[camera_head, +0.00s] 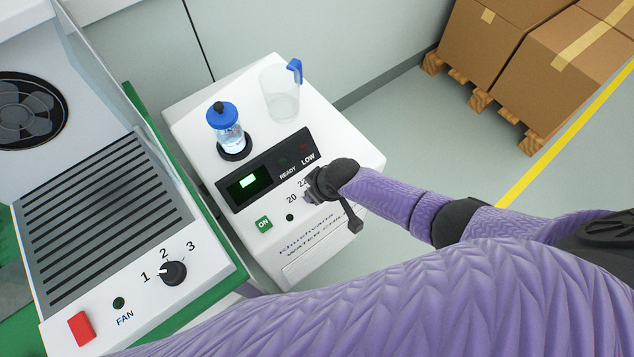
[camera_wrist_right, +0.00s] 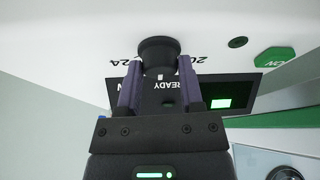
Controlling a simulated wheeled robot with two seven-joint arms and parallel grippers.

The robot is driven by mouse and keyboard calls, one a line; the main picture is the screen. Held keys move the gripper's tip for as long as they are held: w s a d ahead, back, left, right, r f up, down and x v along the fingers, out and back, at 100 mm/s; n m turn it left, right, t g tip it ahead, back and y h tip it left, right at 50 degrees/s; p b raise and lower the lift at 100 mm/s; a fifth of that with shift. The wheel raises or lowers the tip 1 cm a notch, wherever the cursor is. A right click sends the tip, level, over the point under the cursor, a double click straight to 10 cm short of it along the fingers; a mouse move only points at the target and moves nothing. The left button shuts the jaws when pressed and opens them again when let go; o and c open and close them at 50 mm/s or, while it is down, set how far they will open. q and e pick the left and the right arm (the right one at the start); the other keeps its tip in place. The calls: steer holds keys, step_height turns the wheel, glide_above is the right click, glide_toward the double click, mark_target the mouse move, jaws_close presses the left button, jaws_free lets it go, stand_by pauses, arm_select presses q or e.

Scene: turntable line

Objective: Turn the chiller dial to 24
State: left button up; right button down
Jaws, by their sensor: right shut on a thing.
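The chiller (camera_head: 350,150) is a white box with a black display strip and a dial on its sloped front. The dial (camera_wrist_right: 158,48) is a round black knob, seen in the right wrist view; my gripper hides it in the head view. Its white mark faces the display strip, between the printed 20 and 24, near where 22 stands. My right gripper (camera_wrist_right: 160,68) has one finger on each side of the knob and is shut on it; it also shows in the head view (camera_head: 315,188). My left gripper is not in view.
A blue-capped bottle (camera_head: 228,128) and a clear jug (camera_head: 280,95) stand on the chiller top. A green ON button (camera_head: 264,224) is left of the dial. A fan unit (camera_head: 172,273) with its own knob stands at left. Boxes (camera_head: 560,70) on pallets are at the back right.

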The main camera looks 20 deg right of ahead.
steer(key=m, duration=0.1)
steer(key=m+h+p, duration=0.1)
steer(key=shift+s+a+r+m, duration=0.1)
steer(key=shift+a+m, duration=0.1)
steer(key=shift+m, duration=0.2)
steer(key=m+h+p, duration=0.1)
steer(key=m, duration=0.1)
steer(key=shift+a+m+t, duration=0.1)
steer(key=shift+m+t, duration=0.2)
steer(key=shift+m, duration=0.1)
steer(key=shift+m+h, duration=0.3)
steer(key=shift+m, duration=0.5)
steer(key=shift+a+m+h+b, duration=0.1)
steer(key=shift+m+h+b, duration=0.35)
steer(key=shift+m, duration=0.75)
steer(key=shift+m+h+b, duration=0.3)
steer(key=shift+m+h, duration=0.05)
steer(key=shift+m, duration=0.65)
steer(key=shift+m+g, duration=0.4)
